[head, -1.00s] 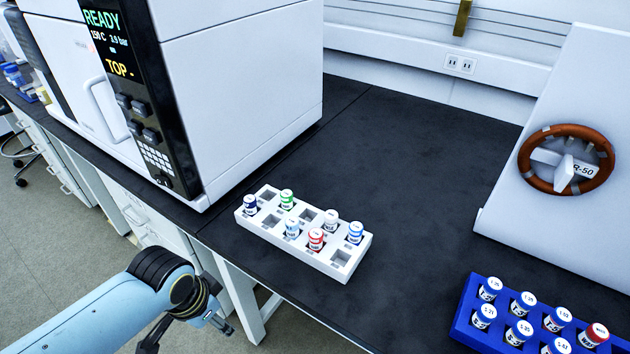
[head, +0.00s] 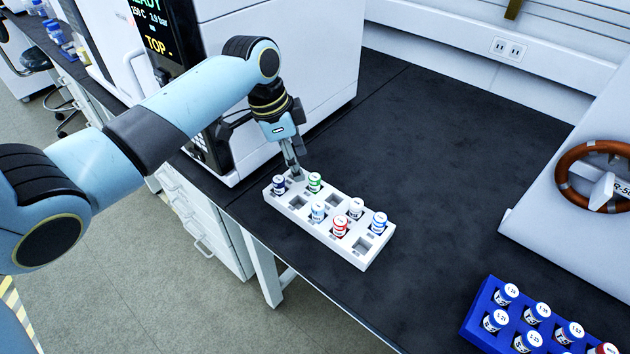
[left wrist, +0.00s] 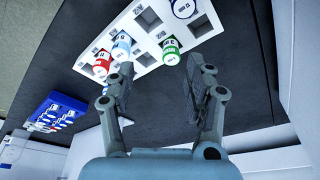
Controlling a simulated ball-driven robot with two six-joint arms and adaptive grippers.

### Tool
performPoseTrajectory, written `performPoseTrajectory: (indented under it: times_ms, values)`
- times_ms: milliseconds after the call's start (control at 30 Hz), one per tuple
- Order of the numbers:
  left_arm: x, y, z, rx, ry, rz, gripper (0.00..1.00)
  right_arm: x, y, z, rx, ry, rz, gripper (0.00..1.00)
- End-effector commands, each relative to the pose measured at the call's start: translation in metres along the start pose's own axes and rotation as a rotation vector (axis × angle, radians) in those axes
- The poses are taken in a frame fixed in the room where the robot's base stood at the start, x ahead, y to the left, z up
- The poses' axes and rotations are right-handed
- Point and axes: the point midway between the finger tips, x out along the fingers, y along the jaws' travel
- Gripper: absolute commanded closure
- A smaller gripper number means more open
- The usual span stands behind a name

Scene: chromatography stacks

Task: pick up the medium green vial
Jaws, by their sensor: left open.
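The green-capped vial (head: 314,182) stands upright in the white rack (head: 379,250), in its far row near the left end. In the left wrist view the green vial (left wrist: 170,52) shows just beyond and between the open fingers. My left gripper (head: 295,168) is over the rack's far left end, close to the green vial, open and empty; it also shows in the left wrist view (left wrist: 161,85). The fingers are not around the vial. My right gripper is not in view.
A dark blue-capped vial (head: 279,184) stands near the green one. The rack also holds a red vial (head: 340,227) and several others. A large white instrument (head: 330,60) stands close behind my gripper. A blue rack (head: 468,325) is at the lower right. The dark bench between is clear.

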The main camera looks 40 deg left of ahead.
Motion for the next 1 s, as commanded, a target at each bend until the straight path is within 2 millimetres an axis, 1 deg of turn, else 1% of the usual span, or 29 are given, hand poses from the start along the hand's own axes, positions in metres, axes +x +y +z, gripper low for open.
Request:
performPoseTrajectory:
  times_ms: [33,100,133,400,633,767,833,900,1000]
  values:
    - [-0.012,-0.009,-0.008,0.031,0.010,0.007,0.47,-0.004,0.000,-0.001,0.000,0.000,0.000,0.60]
    - [-0.015,-0.014,-0.013,0.060,0.016,0.020,0.47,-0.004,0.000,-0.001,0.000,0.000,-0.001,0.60]
    - [-0.013,-0.015,-0.014,0.067,0.018,0.023,0.47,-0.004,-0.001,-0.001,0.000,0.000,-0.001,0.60]
    - [0.030,-0.015,-0.016,0.072,0.019,0.025,0.47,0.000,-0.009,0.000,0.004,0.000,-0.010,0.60]
    - [0.048,-0.016,-0.018,0.071,0.020,0.025,0.47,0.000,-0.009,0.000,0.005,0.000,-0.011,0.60]
    - [0.067,-0.019,-0.021,0.070,0.019,0.024,0.47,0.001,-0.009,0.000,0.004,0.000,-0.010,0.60]
    - [0.078,-0.019,-0.020,0.071,0.018,0.025,0.47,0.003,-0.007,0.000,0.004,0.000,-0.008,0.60]
    - [0.086,-0.019,-0.021,0.070,0.019,0.024,0.47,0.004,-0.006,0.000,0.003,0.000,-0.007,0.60]
    - [0.090,-0.019,-0.021,0.071,0.019,0.023,0.47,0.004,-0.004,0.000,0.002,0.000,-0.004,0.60]
